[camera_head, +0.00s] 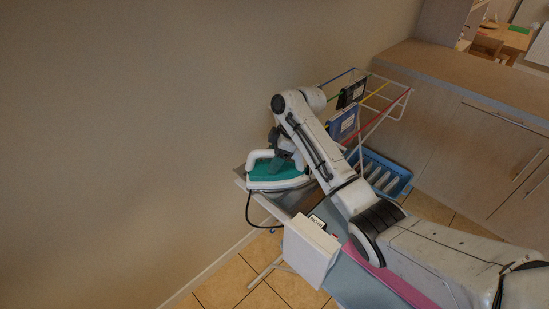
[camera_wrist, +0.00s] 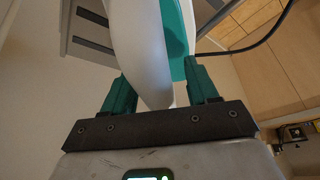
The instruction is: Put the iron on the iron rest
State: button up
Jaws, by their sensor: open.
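The iron (camera_head: 277,173), white and green with a black cord, appears upright on the grey metal iron rest (camera_head: 241,174) at the far left end of the ironing board. My gripper (camera_head: 282,154) is at the iron, partly hiding its handle. In the wrist view my gripper (camera_wrist: 162,85) is open, with a green finger on each side of the iron's white body or handle (camera_wrist: 142,52). I cannot tell whether the fingers touch it. The slatted grey surface at upper left looks like part of the iron rest (camera_wrist: 92,24).
A white box (camera_head: 311,250) with a label stands by the near side of the ironing board (camera_head: 362,283). A drying rack (camera_head: 378,121) with hanging cloths and a blue basket (camera_head: 382,172) are behind my arm. A wall is at left; counter cabinets (camera_head: 470,125) are at right.

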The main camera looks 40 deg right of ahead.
jog(key=v, duration=1.1)
jog(key=shift+r+b, duration=0.2)
jog(key=shift+b, duration=0.2)
jog(key=shift+s+d+r, duration=0.1)
jog(key=shift+r, duration=0.25)
dwell(0.5)
